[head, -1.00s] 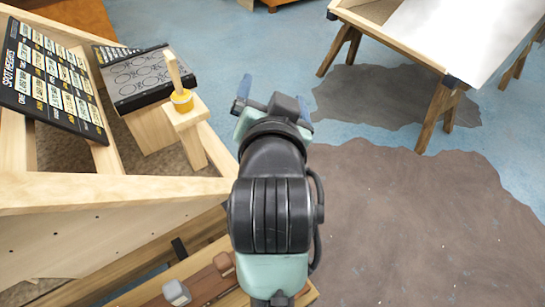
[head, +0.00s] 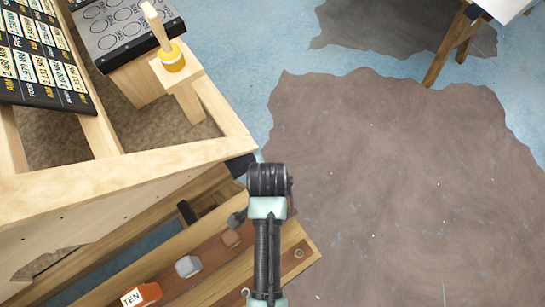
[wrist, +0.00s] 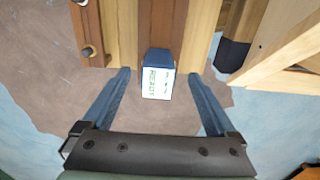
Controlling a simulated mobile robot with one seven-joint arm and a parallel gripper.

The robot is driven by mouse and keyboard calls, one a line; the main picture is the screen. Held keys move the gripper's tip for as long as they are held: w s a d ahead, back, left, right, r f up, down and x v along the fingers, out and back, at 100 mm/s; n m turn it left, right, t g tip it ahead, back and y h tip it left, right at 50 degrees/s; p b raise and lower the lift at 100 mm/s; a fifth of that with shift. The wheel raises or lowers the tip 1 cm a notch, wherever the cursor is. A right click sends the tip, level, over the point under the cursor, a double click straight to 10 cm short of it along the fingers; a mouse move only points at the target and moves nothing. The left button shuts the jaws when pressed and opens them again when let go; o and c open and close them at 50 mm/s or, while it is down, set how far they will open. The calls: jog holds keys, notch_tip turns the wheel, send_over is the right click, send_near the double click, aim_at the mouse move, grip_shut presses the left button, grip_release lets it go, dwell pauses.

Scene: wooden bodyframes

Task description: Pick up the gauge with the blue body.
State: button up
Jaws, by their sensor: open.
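The gauge with the blue body (wrist: 159,57) shows in the wrist view at the front edge of a wooden plank, with a white printed label (wrist: 157,84) facing my camera. My gripper (wrist: 159,76) is open, with one blue finger on each side of the gauge and a gap on both sides. It holds nothing. In the head view my arm covers most of the gripper, and I cannot make out the blue gauge there.
A wooden frame (head: 120,180) with a dark blue corner (head: 241,165) stands close by. Open floor (head: 400,190) lies to the right.

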jog(key=shift+w+d+f+p, duration=0.1)
jog(key=shift+d+f+p, duration=0.1)
jog(key=shift+f, duration=1.15)
jog(key=shift+w+d+f+p, duration=0.1)
jog(key=shift+d+f, duration=0.1)
jog(key=shift+f, duration=1.15)
jog(key=shift+s, duration=0.1)
grip_shut()
